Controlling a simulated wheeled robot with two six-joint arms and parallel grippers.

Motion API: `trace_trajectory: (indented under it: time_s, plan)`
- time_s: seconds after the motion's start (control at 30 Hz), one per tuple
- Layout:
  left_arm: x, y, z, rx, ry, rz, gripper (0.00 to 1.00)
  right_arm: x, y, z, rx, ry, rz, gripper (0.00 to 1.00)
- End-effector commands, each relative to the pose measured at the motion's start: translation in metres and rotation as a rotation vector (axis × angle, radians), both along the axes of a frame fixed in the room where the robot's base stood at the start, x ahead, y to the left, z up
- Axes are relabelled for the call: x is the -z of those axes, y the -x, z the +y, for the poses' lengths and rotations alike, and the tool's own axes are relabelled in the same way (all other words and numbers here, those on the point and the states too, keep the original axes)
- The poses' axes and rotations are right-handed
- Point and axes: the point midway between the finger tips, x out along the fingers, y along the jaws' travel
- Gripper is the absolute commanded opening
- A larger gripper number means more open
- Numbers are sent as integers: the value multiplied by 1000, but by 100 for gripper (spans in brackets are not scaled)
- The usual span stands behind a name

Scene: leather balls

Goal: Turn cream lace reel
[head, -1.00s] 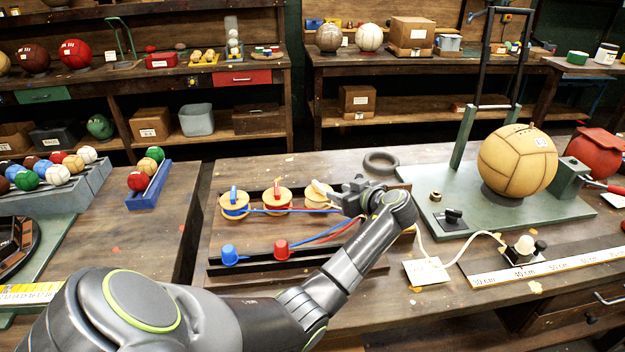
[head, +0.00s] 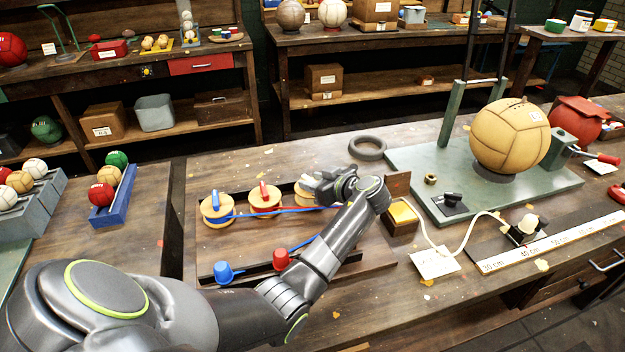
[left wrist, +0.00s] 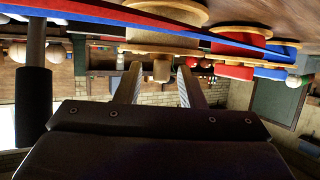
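The cream lace reel (head: 302,187) is the rightmost of three wooden-flanged reels on a dark stand; my left gripper partly hides it. The blue reel (head: 216,209) and red reel (head: 265,199) stand to its left. My left gripper (head: 318,184) reaches it from the right. In the left wrist view, a cream knob (left wrist: 162,70) on the reel lies between the two fingertips (left wrist: 160,78), with a gap on each side. The fingers are open. A blue lace (head: 290,210) runs right from the blue reel. My right gripper is out of view.
A blue cup-shaped piece (head: 224,272) and a red one (head: 281,259) are on the stand's front rail. A small box with yellow contents (head: 402,214), a white card (head: 434,262) and a green plate (head: 480,180) with a tan ball (head: 510,136) lie to the right.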

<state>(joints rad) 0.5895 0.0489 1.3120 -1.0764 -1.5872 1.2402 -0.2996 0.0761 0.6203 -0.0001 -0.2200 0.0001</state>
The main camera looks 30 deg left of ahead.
Motion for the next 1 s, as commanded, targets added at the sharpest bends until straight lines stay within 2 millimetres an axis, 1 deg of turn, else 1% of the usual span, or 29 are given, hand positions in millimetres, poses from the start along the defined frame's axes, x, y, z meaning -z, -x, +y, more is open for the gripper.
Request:
trace_trajectory:
  time_s: [0.03,0.07,0.3,0.67,0.87,1.0]
  plan:
    - [0,0,0,0,0,0,35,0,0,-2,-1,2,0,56]
    - [0,0,0,0,0,0,32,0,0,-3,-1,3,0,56]
    - [0,0,0,0,0,0,0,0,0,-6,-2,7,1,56]
    - [-1,1,1,33,-1,0,0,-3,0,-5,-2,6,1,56]
    - [-2,3,2,132,-2,-1,0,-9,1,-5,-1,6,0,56]
    - [-3,5,3,244,-2,0,0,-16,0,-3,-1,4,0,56]
